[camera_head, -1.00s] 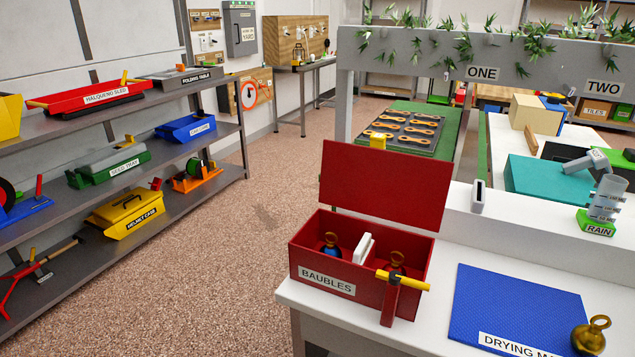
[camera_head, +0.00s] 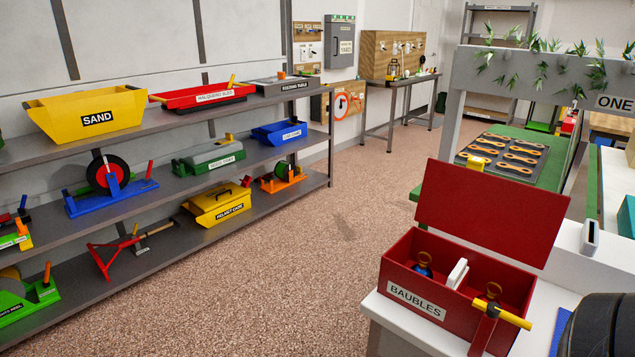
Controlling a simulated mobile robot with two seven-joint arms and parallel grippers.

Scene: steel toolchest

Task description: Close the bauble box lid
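The red bauble box (camera_head: 400,276), labelled BAUBLES, sits on the left end of a white counter. Its red lid (camera_head: 492,212) stands open, tilted up along the back edge. A yellow bar handle (camera_head: 502,314) on a red upright is at the front right of the box. Inside are a blue bauble (camera_head: 424,262) with a gold top, a white divider (camera_head: 457,274) and another gold-topped bauble (camera_head: 492,290), partly hidden by the front wall. A small yellow piece (camera_head: 478,163) shows just behind the lid's top left edge. Neither gripper's fingers show.
A dark rounded part, seemingly of my arm, fills the lower right corner beside the counter. A small white-grey upright item (camera_head: 590,237) stands right of the lid. Shelves (camera_head: 255,107) of labelled toys line the left wall. The speckled floor between is open.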

